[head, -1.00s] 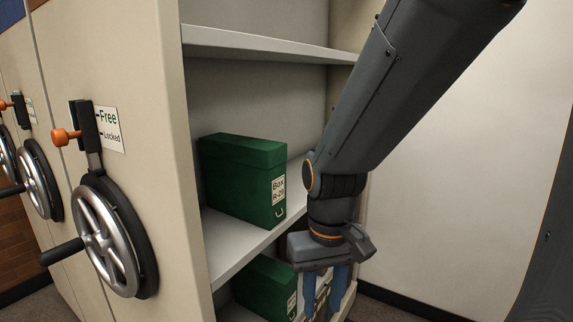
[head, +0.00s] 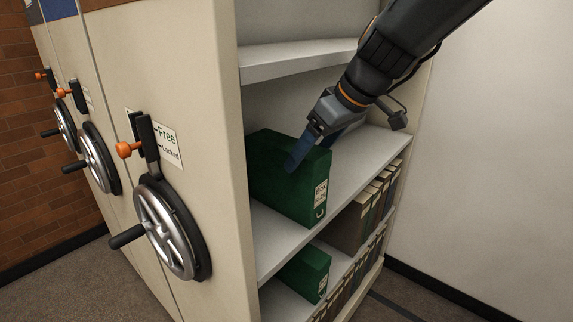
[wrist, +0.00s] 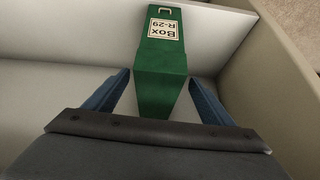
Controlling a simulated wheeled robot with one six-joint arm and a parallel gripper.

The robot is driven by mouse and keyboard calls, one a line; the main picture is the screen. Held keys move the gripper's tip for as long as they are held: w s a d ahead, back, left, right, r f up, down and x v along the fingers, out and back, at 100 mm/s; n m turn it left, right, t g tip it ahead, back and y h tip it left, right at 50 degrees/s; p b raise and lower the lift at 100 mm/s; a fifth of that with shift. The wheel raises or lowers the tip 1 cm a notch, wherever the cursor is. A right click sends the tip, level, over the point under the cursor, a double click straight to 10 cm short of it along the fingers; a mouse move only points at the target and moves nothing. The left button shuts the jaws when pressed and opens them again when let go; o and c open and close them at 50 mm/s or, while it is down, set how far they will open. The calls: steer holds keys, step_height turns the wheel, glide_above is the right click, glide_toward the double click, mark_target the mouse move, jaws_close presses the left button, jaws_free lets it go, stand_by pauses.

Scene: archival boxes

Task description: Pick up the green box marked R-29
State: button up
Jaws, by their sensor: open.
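The green box marked R-29 (head: 290,178) stands upright on the middle shelf (head: 340,188), its labelled end facing out. In the wrist view the green box (wrist: 162,62) shows its label and a small handle at its end. My gripper (head: 296,168) is above the box and angled down towards it. In the wrist view my gripper (wrist: 160,92) is open, with one blue finger on each side of the box. Gaps show between the fingers and the box there. I cannot tell how far down its sides they reach.
A second green box (head: 303,273) is on the shelf below, beside several brown and grey files (head: 365,215). The upper shelf (head: 300,62) is above the box. The cabinet's end panel (head: 215,150) carries a handwheel (head: 172,232) and a Free/Locked lever (head: 145,140).

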mark_target(287, 177)
steer(key=shift+w+a+r, duration=0.2)
steer(key=shift+a+r, duration=0.05)
steer(key=shift+r, duration=0.25)
steer(key=shift+w+a+f, duration=0.15)
steer(key=shift+a, duration=0.05)
steer(key=p+x, duration=0.1)
steer(key=x, duration=0.6)
steer(key=shift+w+a+p, duration=0.15)
steer(key=shift+w+p, duration=0.15)
steer(key=shift+w, duration=0.05)
steer(key=shift+c, duration=0.6)
steer(key=c, duration=1.5)
steer(key=shift+c, duration=0.3)
steer(key=shift+r, duration=0.25)
